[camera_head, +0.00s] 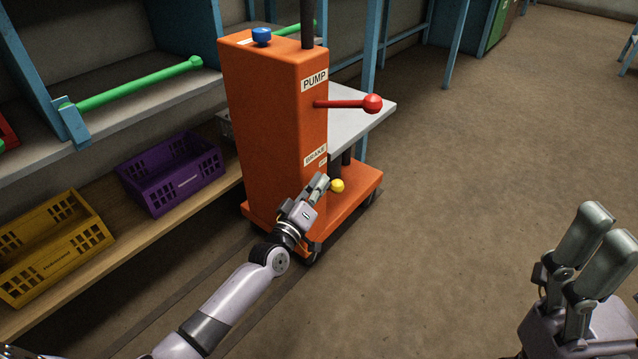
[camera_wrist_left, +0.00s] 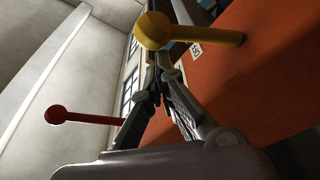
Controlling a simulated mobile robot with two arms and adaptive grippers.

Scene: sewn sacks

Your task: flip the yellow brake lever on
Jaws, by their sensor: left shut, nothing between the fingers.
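The yellow brake lever shows its round knob (camera_head: 337,185) low on the orange lift column (camera_head: 262,130), just under the BRAKE label (camera_head: 315,155). In the left wrist view the yellow knob and its rod (camera_wrist_left: 153,31) stick out from the orange face, close by the fingertips. My left gripper (camera_head: 319,183) is shut and empty, with its fingertips just beside the knob. I cannot tell whether they touch it. Most of the lever's rod is hidden behind the gripper in the head view. My right gripper (camera_head: 597,245) is at the lower right, apart from the lift, its fingers close together.
A red pump lever (camera_head: 372,103) juts out right above the brake lever; it also shows in the left wrist view (camera_wrist_left: 57,115). A shelf with a purple crate (camera_head: 172,172) and a yellow crate (camera_head: 50,245) stands left. The floor at right is open.

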